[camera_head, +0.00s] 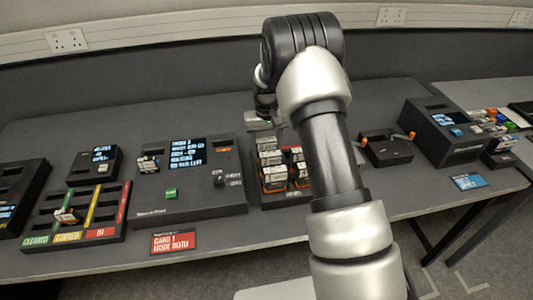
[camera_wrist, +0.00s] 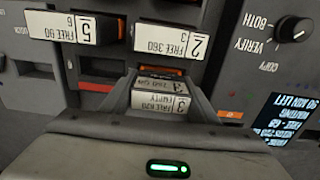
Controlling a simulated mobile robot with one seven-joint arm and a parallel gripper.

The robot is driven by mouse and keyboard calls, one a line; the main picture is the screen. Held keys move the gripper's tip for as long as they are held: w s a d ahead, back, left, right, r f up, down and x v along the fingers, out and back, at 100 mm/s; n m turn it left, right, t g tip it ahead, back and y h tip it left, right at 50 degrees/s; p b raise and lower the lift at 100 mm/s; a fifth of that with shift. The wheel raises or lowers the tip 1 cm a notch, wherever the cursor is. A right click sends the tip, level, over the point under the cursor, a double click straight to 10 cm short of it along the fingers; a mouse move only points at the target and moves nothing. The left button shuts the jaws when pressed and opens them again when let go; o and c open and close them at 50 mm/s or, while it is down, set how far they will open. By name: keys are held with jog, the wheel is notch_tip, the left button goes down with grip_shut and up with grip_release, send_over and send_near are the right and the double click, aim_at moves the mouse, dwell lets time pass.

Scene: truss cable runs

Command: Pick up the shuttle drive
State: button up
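No label that I can read says "shuttle", so I cannot tell for certain which drive that is. Several drives with white labels stand in a dark rack (camera_head: 262,197) at the middle of the table. In the wrist view, a drive labelled 3, EMPTY, FREE 620 (camera_wrist: 160,103) lies between the fingers of my gripper (camera_wrist: 160,85). Another label with a 1 shows just beyond it. Whether the fingers press on the drive is unclear. Drives 2 (camera_wrist: 168,42) and 5 (camera_wrist: 73,27) lie beyond the fingertips. In the head view my gripper (camera_head: 264,122) is above the rack's back, partly hidden by my arm.
Left of the rack is a black console (camera_head: 190,193) with a screen and knob (camera_wrist: 295,28). A red CARD 1 sign (camera_head: 173,242) lies before it. A sorting tray (camera_head: 75,215) stands further left. A small black box (camera_head: 386,150) and a larger device (camera_head: 445,130) stand right.

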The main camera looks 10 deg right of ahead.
jog(key=shift+r, duration=0.15)
jog(key=shift+c, duration=0.4)
jog(key=shift+w+r, duration=0.1)
jog(key=shift+r, duration=0.2)
notch_tip(320, 180, up, 8)
jog(key=shift+f, duration=0.15)
jog(key=shift+w+a+r+p, duration=0.3)
jog(key=shift+r+p, duration=0.2)
jog(key=shift+r, duration=0.1)
jog(key=shift+w+a+r+p, duration=0.25)
jog(key=shift+a+r+p, duration=0.05)
jog(key=shift+r+p, duration=0.25)
jog(key=w+a+r+p, duration=0.1)
jog(key=w+a+p, duration=0.3)
jog(key=a, duration=0.2)
jog(key=w+a+r+p, duration=0.1)
jog(key=w+a+p, duration=0.2)
jog(key=a+p, duration=0.3)
notch_tip(320, 180, down, 6)
jog(key=b, duration=0.4)
jog(key=shift+w+a+f+b, duration=0.15)
jog(key=shift+a+f+b, duration=0.15)
jog(key=shift+a, duration=0.1)
jog(key=shift+r, duration=0.1)
jog(key=shift+f+b, duration=0.75)
jog(key=shift+b, duration=0.1)
